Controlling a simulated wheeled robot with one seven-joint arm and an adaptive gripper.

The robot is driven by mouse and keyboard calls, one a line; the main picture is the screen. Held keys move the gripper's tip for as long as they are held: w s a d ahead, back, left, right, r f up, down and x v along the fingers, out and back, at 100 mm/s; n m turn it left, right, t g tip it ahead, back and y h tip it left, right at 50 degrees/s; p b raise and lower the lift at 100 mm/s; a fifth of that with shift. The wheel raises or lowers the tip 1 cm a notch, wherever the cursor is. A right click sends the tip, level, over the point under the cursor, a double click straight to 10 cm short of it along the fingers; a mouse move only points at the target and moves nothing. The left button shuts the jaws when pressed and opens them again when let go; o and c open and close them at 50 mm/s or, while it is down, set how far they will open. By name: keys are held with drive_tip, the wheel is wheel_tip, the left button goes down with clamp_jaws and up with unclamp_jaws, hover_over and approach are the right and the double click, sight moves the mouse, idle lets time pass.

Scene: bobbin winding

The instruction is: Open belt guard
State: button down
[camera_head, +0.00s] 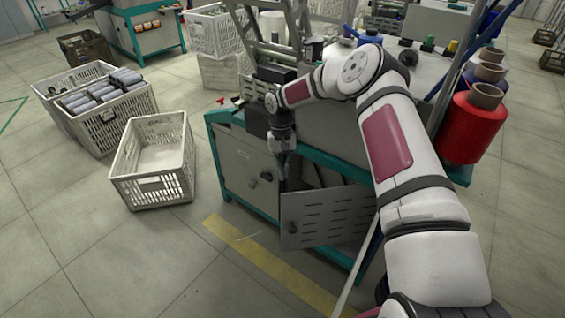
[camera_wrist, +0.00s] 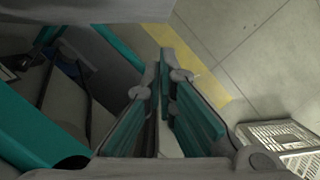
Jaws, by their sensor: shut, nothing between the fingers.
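The belt guard (camera_head: 325,216) is a grey slotted panel with a dark round knob on the lower front of the teal-framed machine (camera_head: 350,172). It stands swung out at an angle, with a dark opening showing above and behind it. My gripper (camera_head: 284,172) points down beside the upper left corner of the guard; the head view does not show clearly whether they touch. In the wrist view my gripper (camera_wrist: 168,62) has teal-padded fingers, shut and empty. The machine's teal frame and dark interior show at the left there; the guard cannot be made out for certain.
A grey cabinet door (camera_head: 245,165) with a dark handle is left of the guard. An empty white crate (camera_head: 178,190) stands on the floor at left, and also shows in the wrist view (camera_wrist: 285,136). A yellow floor stripe (camera_head: 262,262) runs before the machine; floor there is clear.

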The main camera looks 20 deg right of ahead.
drive_tip(key=s+f, duration=0.3)
drive_tip(key=s, duration=0.2)
drive_tip(key=shift+a+f+p, duration=0.35)
drive_tip(key=shift+a+p, duration=0.05)
